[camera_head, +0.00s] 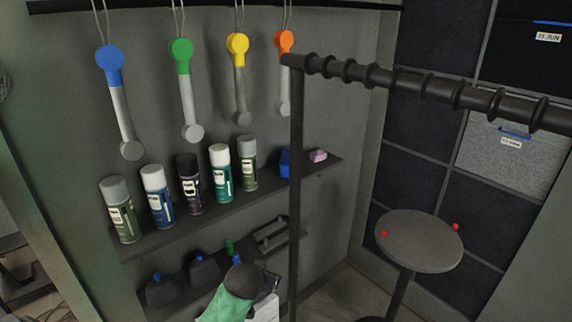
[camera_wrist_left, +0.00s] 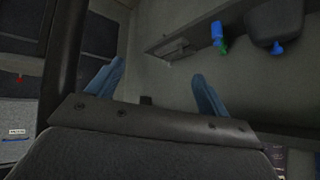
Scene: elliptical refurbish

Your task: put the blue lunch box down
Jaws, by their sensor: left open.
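A small blue box (camera_head: 285,162), which looks like the blue lunch box, stands on the upper wall shelf (camera_head: 215,215), right of the spray cans. It is partly behind the dark upright pole and cannot be made out in the left wrist view. My left gripper (camera_wrist_left: 155,82) shows two blue fingers spread apart with nothing between them. In the head view my left arm is low at the bottom centre, below the upper shelf, and its fingers are mostly hidden there. My right gripper is in neither view.
Several spray cans (camera_head: 156,196) line the upper shelf, and a pink item (camera_head: 318,156) lies right of the blue box. Dark canisters (camera_head: 204,270) sit on a lower shelf. A dark pole (camera_head: 296,200) stands in front. A round stool (camera_head: 420,240) is at right.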

